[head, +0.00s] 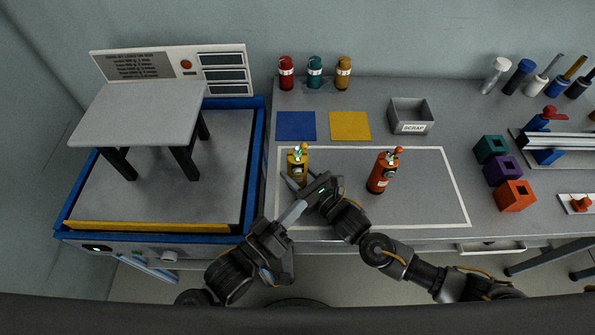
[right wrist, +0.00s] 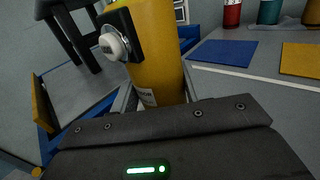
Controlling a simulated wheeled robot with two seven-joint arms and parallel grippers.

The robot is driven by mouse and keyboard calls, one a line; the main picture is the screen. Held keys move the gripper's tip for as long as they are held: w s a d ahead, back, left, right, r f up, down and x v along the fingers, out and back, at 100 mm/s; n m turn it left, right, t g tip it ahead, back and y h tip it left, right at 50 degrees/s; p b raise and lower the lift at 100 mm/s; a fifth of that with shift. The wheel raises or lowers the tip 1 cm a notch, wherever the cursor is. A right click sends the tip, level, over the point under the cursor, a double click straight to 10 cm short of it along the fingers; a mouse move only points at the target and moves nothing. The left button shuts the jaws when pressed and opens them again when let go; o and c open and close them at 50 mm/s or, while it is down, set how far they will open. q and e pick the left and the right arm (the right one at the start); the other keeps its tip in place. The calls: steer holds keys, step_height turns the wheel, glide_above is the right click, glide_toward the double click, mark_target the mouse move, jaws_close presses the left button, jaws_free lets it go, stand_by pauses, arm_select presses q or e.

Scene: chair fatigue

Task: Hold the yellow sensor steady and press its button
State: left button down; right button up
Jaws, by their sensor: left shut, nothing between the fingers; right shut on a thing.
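The yellow sensor (head: 298,164) is an upright yellow cylinder at the left end of the white-outlined area. In the right wrist view the sensor (right wrist: 160,55) fills the upper middle, with a round pale knob (right wrist: 113,45) on a black block on its left side. My right gripper (head: 295,182) is shut on the sensor's lower part. The sensor's base is hidden, so I cannot tell whether it touches the table. My left gripper (head: 303,204) is shut and empty, just in front of the sensor and close beside the right gripper's body.
An orange-red cylinder (head: 383,172) stands right of the sensor. Blue (head: 295,126) and yellow (head: 350,126) mats lie behind, with a scrap bin (head: 411,116) to their right. A blue-framed test stand (head: 256,150) is at left. The outlined area's right part is clear.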

steer(key=o, duration=1.1)
steer(key=v, duration=1.2)
steer(key=shift+d, duration=0.1)
